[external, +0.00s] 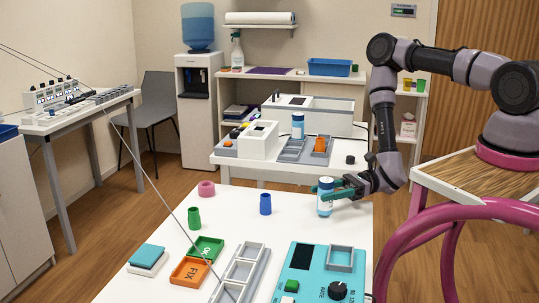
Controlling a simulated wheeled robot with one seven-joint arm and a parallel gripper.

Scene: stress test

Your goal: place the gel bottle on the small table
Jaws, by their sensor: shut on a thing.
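My gripper (338,188), with dark teal fingers, is shut on a small white bottle with a blue label and pale cap, which looks like the gel bottle (325,206). The bottle is upright at the right edge of the white front table (230,202); I cannot tell whether its base touches the top. A similar white and blue bottle (297,123) stands on a lower white table behind (228,161). I cannot tell which table is the small one.
The front table holds a pink ring (206,188), a green cylinder (194,217), a blue cylinder (265,204), green and orange trays (188,271), a grey sectioned tray (240,272) and a teal device (300,258). Its middle is clear. The rear table carries white boxes and grey trays.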

